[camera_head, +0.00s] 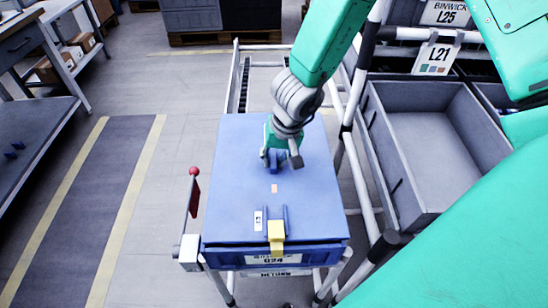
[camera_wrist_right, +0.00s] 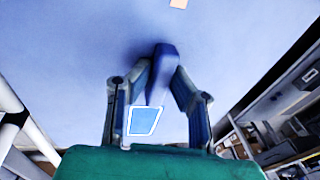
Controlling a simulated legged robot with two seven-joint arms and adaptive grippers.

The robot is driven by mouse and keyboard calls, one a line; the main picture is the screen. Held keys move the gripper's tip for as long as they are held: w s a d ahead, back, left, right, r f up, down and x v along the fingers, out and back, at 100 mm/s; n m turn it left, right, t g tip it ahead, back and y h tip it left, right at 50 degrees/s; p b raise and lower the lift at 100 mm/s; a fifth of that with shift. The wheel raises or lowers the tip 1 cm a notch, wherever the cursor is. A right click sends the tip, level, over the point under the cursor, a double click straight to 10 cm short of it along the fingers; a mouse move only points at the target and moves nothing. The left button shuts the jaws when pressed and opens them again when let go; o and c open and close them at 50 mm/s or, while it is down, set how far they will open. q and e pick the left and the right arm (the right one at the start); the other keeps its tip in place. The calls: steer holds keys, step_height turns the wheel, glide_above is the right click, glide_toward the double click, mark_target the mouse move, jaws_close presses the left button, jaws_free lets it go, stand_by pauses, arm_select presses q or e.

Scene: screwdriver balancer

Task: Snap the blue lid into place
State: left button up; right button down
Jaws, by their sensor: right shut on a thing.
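The blue lid (camera_head: 240,185) lies over the top of a blue bin (camera_head: 225,258) labelled G24. Its front edge is close to the bin's rim; I cannot tell whether it is fully seated. A yellow latch (camera_head: 276,231) sits at the middle of the lid's front edge. My right gripper (camera_head: 281,160) reaches down from above and is shut on the blue handle (camera_head: 275,155) in the lid's upper middle. In the right wrist view the fingers (camera_wrist_right: 160,85) flank the handle (camera_wrist_right: 162,65), with the lid's surface (camera_wrist_right: 70,50) behind. My left gripper is not in view.
The bin rests on a white tubular stand (camera_head: 333,275). A red-topped lever (camera_head: 193,185) stands at its left. A rack with a grey open bin (camera_head: 435,145) under label L21 is close on the right. Open floor (camera_head: 165,210) lies to the left.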

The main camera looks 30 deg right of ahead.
steer(key=shift+s+d+f, duration=0.25)
steer(key=shift+s+f, duration=0.05)
steer(key=shift+s, duration=0.15)
stand_by(0.6)
steer(key=shift+d+p, duration=0.15)
steer(key=shift+p, duration=0.3)
steer(key=shift+s+f+b, duration=0.15)
steer(key=shift+f+b, duration=0.1)
steer(key=shift+b, duration=0.1)
stand_by(0.3)
stand_by(0.4)
steer(key=shift+y+p, duration=0.4)
steer(key=shift+p, duration=0.05)
steer(key=shift+w+p, duration=0.2)
steer(key=shift+p, duration=0.35)
stand_by(1.0)
steer(key=shift+f, duration=0.3)
stand_by(1.1)
steer(key=shift+y, duration=0.5)
steer(key=shift+p, duration=0.45)
stand_by(0.6)
